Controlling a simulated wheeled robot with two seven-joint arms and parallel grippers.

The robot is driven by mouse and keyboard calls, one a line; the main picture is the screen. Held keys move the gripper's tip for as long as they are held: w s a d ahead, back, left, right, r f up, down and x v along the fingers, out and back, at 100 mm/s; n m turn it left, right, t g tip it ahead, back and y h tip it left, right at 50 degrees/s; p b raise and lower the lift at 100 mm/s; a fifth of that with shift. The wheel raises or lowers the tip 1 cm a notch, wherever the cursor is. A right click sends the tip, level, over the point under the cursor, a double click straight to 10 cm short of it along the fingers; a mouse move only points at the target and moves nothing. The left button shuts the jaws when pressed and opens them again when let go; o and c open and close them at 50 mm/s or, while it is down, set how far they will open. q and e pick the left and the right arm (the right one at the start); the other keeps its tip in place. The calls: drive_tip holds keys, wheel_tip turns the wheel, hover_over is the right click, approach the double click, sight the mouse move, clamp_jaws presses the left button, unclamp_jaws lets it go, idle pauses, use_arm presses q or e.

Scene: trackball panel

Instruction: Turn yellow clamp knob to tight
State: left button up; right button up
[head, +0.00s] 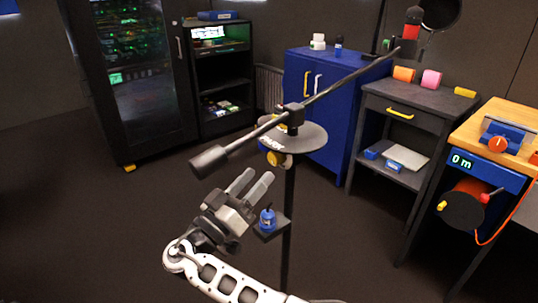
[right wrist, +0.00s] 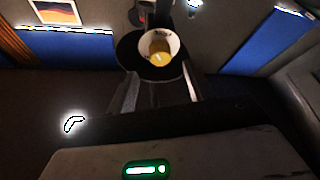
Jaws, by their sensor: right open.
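The yellow clamp knob (head: 274,158) sits on the near side of the stand, just under its round black disc (head: 300,138). In the right wrist view the knob (right wrist: 160,54) shows ahead, in front of a pale dial (right wrist: 160,45) with small dark lettering that I cannot read fully. My right gripper (head: 258,180) is open and empty, below and short of the knob, its fingers pointing up toward it. In the right wrist view the knob lies beyond the gap between the fingertips (right wrist: 160,80), apart from both. My left gripper is not in view.
A long black boom (head: 350,78) crosses above the disc, with a counterweight (head: 209,161) at its near end. A small shelf on the stand holds a blue jar (head: 267,220), close beside my right gripper. A blue cabinet (head: 335,110) stands behind. The floor at left is clear.

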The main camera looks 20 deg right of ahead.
sight(272, 160)
drive_tip(key=shift+p+x, duration=0.55)
drive_tip(key=shift+x, duration=2.2)
drive_tip(key=shift+f, duration=0.1)
drive_tip(key=c, duration=1)
